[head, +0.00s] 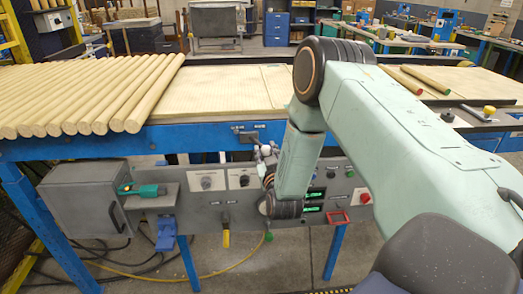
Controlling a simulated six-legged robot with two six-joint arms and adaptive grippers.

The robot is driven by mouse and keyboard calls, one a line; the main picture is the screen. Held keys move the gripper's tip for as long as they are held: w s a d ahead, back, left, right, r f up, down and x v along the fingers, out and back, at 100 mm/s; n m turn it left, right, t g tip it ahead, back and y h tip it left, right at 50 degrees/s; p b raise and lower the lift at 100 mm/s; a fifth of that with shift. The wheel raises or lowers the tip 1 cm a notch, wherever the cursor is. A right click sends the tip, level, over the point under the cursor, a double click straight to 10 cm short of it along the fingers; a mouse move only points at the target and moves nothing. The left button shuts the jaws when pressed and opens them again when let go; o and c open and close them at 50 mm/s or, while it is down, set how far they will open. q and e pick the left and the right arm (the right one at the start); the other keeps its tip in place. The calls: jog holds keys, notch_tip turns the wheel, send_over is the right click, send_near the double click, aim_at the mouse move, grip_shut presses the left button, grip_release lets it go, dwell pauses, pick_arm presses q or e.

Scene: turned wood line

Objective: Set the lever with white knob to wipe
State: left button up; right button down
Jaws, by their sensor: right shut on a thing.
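A grey control panel (188,211) hangs on the front of the blue table. My right gripper (266,156) is at the panel's upper middle, seen from behind and small. It is shut on the lever with white knob, which is mostly hidden by the fingers and my wrist; its position cannot be read. A lever with a yellow handle (226,239) points down to the left of my wrist, and a green knob (269,237) shows just below it. My left gripper is not in view.
Green displays (313,196), a red button (365,198) and a red-framed part (337,217) sit right of my wrist. A grey box (85,198) and a green-handled tool (140,190) are at the left. Wooden rods (100,95) lie on the table above.

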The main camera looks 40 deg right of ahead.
jog(key=shift+d+r, duration=0.25)
jog(key=shift+d, duration=0.3)
jog(key=shift+r, duration=0.15)
jog(key=c, duration=1.3)
grip_release()
jog(key=o, duration=0.3)
jog(key=shift+w+d+f, duration=0.1)
jog(key=shift+f, duration=0.15)
jog(key=shift+a, duration=0.2)
jog(key=shift+a, duration=0.1)
jog(key=v, duration=1.2)
